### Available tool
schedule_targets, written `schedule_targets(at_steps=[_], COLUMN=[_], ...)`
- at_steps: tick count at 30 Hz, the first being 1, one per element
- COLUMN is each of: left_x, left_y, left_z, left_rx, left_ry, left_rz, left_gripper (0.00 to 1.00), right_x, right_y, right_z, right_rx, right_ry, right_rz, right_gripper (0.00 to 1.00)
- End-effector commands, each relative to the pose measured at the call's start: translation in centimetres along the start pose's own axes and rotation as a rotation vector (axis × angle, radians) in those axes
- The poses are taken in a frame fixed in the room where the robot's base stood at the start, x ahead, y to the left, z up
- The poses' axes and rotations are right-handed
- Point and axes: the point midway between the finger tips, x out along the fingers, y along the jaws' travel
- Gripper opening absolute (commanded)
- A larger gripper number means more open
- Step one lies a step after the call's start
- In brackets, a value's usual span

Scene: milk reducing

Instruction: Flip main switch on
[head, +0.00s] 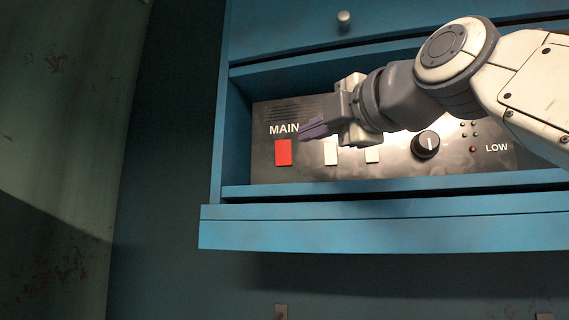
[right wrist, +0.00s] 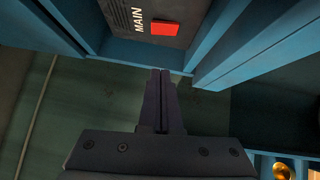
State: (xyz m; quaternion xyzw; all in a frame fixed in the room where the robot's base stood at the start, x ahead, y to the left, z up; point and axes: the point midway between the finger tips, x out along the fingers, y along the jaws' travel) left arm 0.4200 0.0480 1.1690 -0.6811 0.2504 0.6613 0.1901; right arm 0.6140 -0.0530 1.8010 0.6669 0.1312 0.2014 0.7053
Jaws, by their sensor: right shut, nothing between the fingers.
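The red main switch (head: 283,152) sits on the dark control panel (head: 275,181) under the label MAIN, at the panel's left end. In the right wrist view the red switch (right wrist: 165,28) shows at the top, beyond my fingertips. My right gripper (head: 303,132) is shut and empty, in front of the panel and a little right of the red switch. I see a gap between the fingertips (right wrist: 160,72) and the switch in the right wrist view. Whether the switch is on or off I cannot tell. My left gripper is not in view.
Two white switches (head: 331,153) and a black knob (head: 425,145) are right of the red switch, partly behind my right arm. The panel is recessed in a blue cabinet (head: 380,232) with a protruding lower ledge. A round handle (head: 344,17) is above. Open space lies left.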

Motion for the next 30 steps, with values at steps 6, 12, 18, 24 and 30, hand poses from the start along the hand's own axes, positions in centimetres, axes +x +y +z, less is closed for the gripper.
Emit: schedule_targets(at_steps=[6,12,18,24,30], left_x=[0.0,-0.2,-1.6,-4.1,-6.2], left_y=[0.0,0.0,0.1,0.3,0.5], left_z=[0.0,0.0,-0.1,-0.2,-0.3], left_rx=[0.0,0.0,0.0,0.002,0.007], left_ry=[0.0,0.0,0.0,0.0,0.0], left_rz=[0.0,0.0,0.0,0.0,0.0], left_gripper=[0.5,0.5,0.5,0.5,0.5], right_x=[-0.3,-0.1,2.3,6.6,10.4], right_y=[0.7,0.7,1.0,1.2,1.1], right_z=[0.1,0.1,0.1,0.1,0.6], right_rx=[-0.026,-0.024,-0.022,-0.022,-0.023], right_ry=[-0.004,-0.004,-0.001,-0.001,-0.006], right_rz=[0.017,0.015,0.011,0.009,0.011], right_gripper=[0.0,0.0,0.0,0.0,0.0])
